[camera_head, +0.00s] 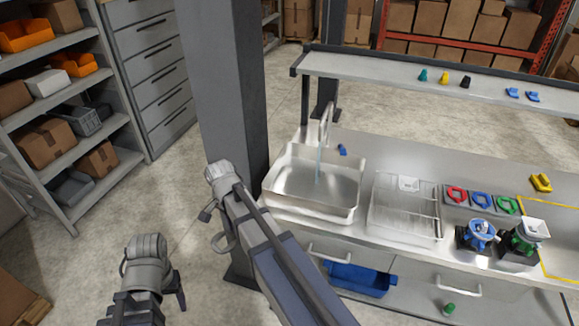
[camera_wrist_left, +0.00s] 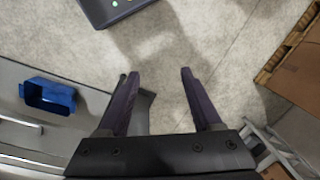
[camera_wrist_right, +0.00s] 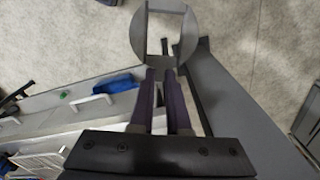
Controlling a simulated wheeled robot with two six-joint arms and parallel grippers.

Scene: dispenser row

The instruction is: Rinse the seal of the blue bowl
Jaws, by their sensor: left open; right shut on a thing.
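A blue ring (camera_head: 481,200) lies on the dark mat between a red ring (camera_head: 456,194) and a green ring (camera_head: 507,205). The machine with a blue top (camera_head: 482,230) stands in front of them, beside one with a green top (camera_head: 523,239). A metal sink (camera_head: 285,183) with a tap (camera_head: 325,128) is left of the drying rack (camera_head: 408,205). My right gripper (camera_wrist_right: 162,75) is shut on a grey round part (camera_wrist_right: 143,45) with a squarish opening; what it is, I cannot tell. My left gripper (camera_wrist_left: 160,74) is open and empty over the floor.
A dark pillar (camera_head: 220,80) stands left of the sink. A small blue thing (camera_head: 342,150) lies behind the sink. A blue bin (camera_head: 357,279) is under the counter. A raised shelf (camera_head: 400,68) holds small coloured parts.

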